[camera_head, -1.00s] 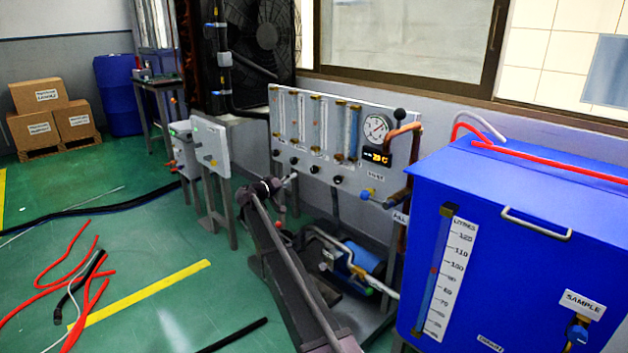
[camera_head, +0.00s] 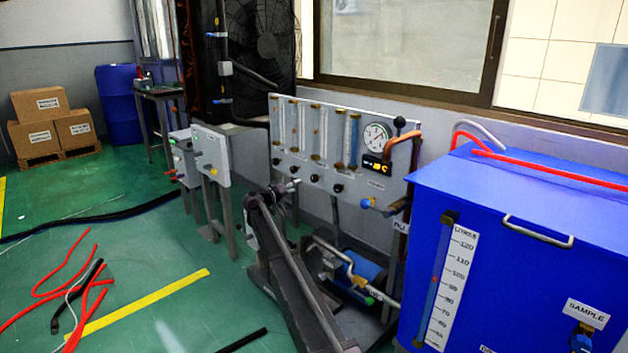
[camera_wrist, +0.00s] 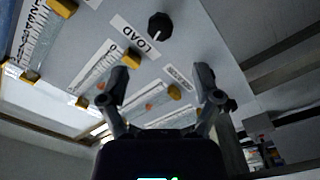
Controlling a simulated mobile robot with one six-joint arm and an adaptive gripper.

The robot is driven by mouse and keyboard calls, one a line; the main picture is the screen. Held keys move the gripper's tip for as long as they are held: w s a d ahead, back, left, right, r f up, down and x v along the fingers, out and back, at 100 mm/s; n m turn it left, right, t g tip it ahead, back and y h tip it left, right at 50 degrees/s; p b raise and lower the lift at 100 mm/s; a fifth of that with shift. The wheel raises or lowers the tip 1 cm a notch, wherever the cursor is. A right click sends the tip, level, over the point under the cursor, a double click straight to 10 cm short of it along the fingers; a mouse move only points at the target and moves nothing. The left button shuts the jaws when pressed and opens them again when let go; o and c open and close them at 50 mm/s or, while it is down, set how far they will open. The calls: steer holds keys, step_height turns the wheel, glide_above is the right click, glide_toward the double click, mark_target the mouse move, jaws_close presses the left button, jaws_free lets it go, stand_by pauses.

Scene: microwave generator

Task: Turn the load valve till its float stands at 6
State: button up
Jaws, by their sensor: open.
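In the wrist view, a black round knob (camera_wrist: 160,26) sits beside the "LOAD" label (camera_wrist: 135,36) on the pale panel. In the head view, my gripper (camera_head: 295,184) is small in front of the panel's lower knobs; which knob is LOAD cannot be told there.
The panel (camera_head: 368,184) carries several tubes, black knobs and a round gauge (camera_head: 376,137). A blue tank (camera_head: 480,215) stands at right. Red hoses (camera_head: 62,290) lie on the floor at left.

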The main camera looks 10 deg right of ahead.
mark_target(312, 179)
steer(key=x, duration=1)
steer(key=shift+w+d, duration=0.1)
steer(key=shift+d, duration=0.05)
jaws_close()
